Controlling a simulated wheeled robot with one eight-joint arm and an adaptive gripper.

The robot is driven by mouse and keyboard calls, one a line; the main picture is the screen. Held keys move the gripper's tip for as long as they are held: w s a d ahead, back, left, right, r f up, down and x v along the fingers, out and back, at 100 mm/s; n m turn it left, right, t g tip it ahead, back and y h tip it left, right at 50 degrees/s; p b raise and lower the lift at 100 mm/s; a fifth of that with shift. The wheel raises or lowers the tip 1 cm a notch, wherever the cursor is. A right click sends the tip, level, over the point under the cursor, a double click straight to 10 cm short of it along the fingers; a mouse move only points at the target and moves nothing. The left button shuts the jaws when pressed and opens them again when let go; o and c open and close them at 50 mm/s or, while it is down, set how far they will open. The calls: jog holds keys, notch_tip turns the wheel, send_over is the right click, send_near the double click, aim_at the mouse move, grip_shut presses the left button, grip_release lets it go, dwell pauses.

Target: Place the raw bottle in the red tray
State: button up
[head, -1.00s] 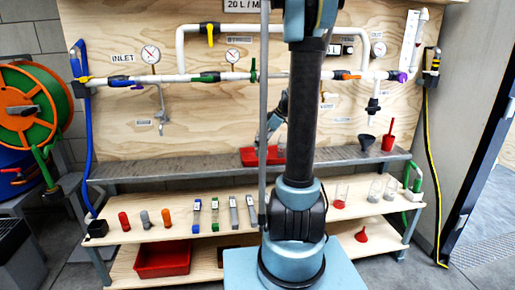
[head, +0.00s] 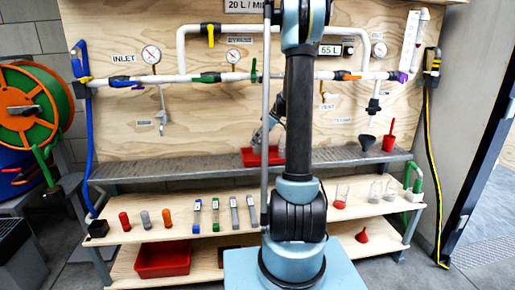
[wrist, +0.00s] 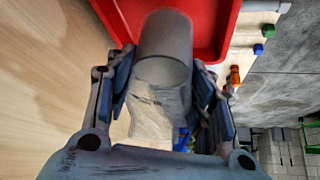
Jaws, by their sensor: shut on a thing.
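A grey, see-through bottle (wrist: 164,48) is between the two fingers of my gripper (wrist: 163,68) in the wrist view. The gripper is shut on it. The red tray (wrist: 222,22) lies just beyond the bottle, and the bottle's far end overlaps its floor in the picture. I cannot tell whether they touch. In the head view the red tray (head: 250,158) sits on the grey metal shelf, partly hidden by my arm. My gripper (head: 262,138) shows above it, left of my arm; the bottle is not clear there.
A dark funnel (head: 367,141) and a red funnel-like piece (head: 389,135) stand right on the metal shelf (head: 190,165). Glass beakers (head: 376,190) and several small tools stand on the wooden shelf below. A red bin (head: 163,259) sits lowest. Pipes and gauges line the board behind.

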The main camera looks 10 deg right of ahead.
jog(key=shift+w+f, duration=0.2)
jog(key=shift+f, duration=1.55)
jog(key=o, duration=1.3)
